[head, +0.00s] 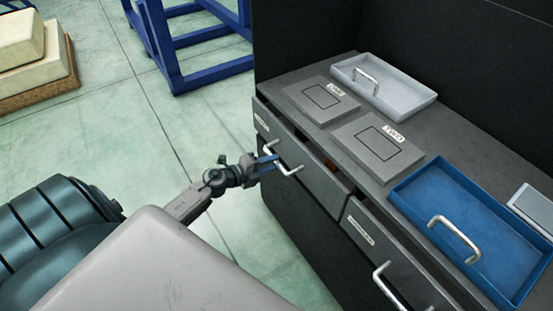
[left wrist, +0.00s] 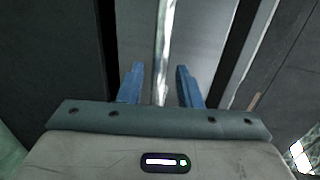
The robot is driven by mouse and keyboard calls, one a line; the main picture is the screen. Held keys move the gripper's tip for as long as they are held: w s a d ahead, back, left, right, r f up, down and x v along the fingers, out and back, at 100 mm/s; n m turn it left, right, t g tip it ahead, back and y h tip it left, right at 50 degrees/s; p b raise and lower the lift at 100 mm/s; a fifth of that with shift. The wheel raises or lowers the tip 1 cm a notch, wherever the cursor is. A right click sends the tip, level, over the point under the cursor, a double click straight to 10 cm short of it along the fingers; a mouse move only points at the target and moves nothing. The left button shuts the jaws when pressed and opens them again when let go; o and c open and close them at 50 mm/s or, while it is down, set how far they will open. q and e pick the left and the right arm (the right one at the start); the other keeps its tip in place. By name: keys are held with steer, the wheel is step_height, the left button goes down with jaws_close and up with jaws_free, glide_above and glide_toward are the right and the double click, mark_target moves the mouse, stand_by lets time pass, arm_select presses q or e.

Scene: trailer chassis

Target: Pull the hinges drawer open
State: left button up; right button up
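The left drawer (head: 318,180) of a dark cabinet has a silver bar handle (head: 290,170) and a small label too small to read, so I cannot tell whether it is the hinges drawer. A dark gap shows behind its front's top edge, with something brownish inside. My left gripper (head: 268,160) is at this handle. In the left wrist view, its blue fingers (left wrist: 160,85) stand apart on either side of the bright handle bar (left wrist: 162,45), with a gap at each side. My right gripper is out of view.
A second drawer (head: 385,250) with its own handle and label is to the right. The worktop holds two labelled grey plates (head: 321,99) (head: 378,148), a grey tray (head: 405,100) and a blue tray (head: 485,240). A blue frame (head: 205,80) stands behind.

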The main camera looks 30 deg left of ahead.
arm_select(q)
steer(key=shift+x, duration=1.35)
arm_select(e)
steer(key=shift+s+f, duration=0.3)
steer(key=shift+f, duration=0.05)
arm_select(q)
steer(key=shift+c, duration=0.2)
jaws_close()
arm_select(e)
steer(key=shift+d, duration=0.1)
